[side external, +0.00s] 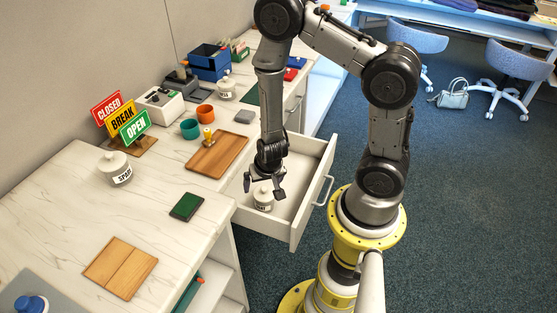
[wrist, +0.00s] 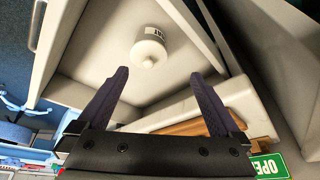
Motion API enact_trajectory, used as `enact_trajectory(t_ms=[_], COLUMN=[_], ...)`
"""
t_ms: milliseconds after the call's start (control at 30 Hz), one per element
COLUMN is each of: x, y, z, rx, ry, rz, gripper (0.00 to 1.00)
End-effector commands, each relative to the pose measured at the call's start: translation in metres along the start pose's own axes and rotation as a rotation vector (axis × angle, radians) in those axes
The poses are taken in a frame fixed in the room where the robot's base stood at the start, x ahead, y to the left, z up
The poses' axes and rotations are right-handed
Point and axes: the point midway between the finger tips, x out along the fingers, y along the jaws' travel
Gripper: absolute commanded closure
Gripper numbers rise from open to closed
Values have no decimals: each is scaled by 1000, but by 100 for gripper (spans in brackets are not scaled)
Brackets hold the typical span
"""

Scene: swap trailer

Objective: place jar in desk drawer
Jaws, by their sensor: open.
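A small white lidded jar with a dark label (side external: 263,198) stands upright inside the open desk drawer (side external: 298,219). The jar also shows in the wrist view (wrist: 149,47), on the drawer floor beyond my fingertips. My gripper (side external: 264,190) is just above the jar in the side view, inside the drawer's outline. Its two fingers show apart with nothing between them in the wrist view (wrist: 158,85). Two similar white jars stand on the desk, one at the left (side external: 115,168) and one farther back (side external: 226,89).
The desk (side external: 60,200) holds OPEN, BREAK and CLOSED signs (side external: 121,119), wooden boards (side external: 217,155), orange (side external: 205,111) and teal (side external: 190,129) cups and a dark green pad (side external: 187,206). The drawer's front has a handle (side external: 324,190). The drawer floor around the jar looks clear.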

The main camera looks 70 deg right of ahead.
Motion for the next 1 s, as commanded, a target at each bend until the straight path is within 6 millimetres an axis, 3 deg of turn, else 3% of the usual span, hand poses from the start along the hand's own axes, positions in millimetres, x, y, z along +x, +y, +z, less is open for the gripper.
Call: enact_trajectory(t_ms=[133, 267, 367, 400, 533, 633, 800, 1000], x=[-66, -151, -214, -238, -298, -326, -346, -349], y=[-51, -76, -73, -66, -31, -1, 33, 41], z=[-24, -33, -30, -27, -15, -6, 4, 6], rx=[-93, -258, -401, -460, -625, -713, -784, -798], ry=[-27, -43, -34, -23, 22, 57, 91, 94], rz=[-178, -326, -393, -408, -413, -386, -340, -327], gripper=[0, 0, 0, 0, 0, 0, 0, 0])
